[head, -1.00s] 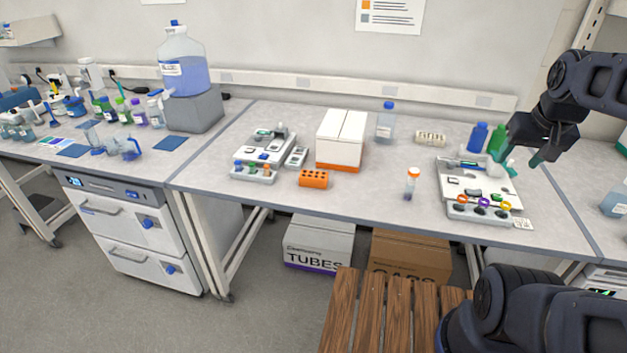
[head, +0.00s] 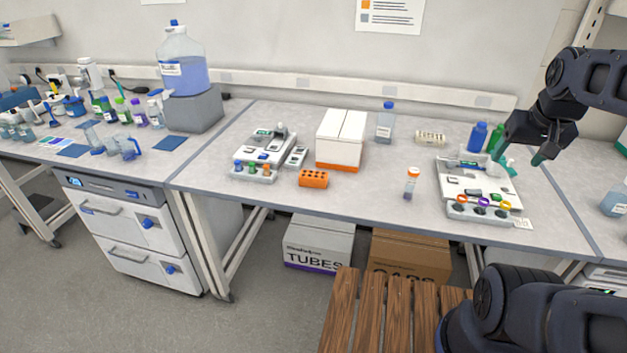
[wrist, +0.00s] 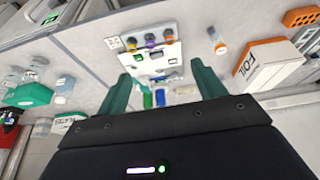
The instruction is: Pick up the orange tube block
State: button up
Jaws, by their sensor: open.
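The orange tube block (head: 313,178) is a small block with dark holes in its top. It lies on the middle bench in front of the white box, near the front edge. It also shows at the upper right of the wrist view (wrist: 301,17). My gripper (head: 518,158) is open and empty at the right of the bench, above the white device with coloured rings. It is well to the right of the block. In the wrist view its green fingers (wrist: 158,92) are spread apart with nothing held between them.
A white box with an orange base (head: 340,140) stands just behind the block. An orange-capped tube (head: 412,184) stands between block and gripper. A white device (head: 470,187) lies below the gripper. A wooden slatted surface (head: 375,310) is in front.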

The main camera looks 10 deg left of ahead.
jog(key=w+a+r+n+g, duration=0.2)
jog(key=w+a+n, duration=0.4)
jog(key=w+a, duration=0.5)
jog(key=n+g+h, duration=0.2)
jog(key=n+h, duration=0.2)
jog(key=n, duration=0.8)
send_over(313, 174)
jog(key=a, duration=0.3)
jog(key=f, duration=1.9)
jog(key=shift+a+f, duration=0.2)
jog(key=shift+f, duration=0.1)
jog(key=shift+a+f+n+h, duration=0.2)
jog(key=shift+f+n+h, duration=0.05)
jog(key=shift+n+h, duration=0.05)
jog(key=shift+s+d+f, duration=0.1)
jog(key=shift+f, duration=0.25)
jog(key=shift+s+x, duration=0.15)
jog(key=shift+x, duration=2.3)
jog(key=shift+s+x, duration=0.1)
jog(key=shift+x, duration=2.35)
jog(key=shift+w+f, duration=0.15)
jog(key=shift+f, duration=0.15)
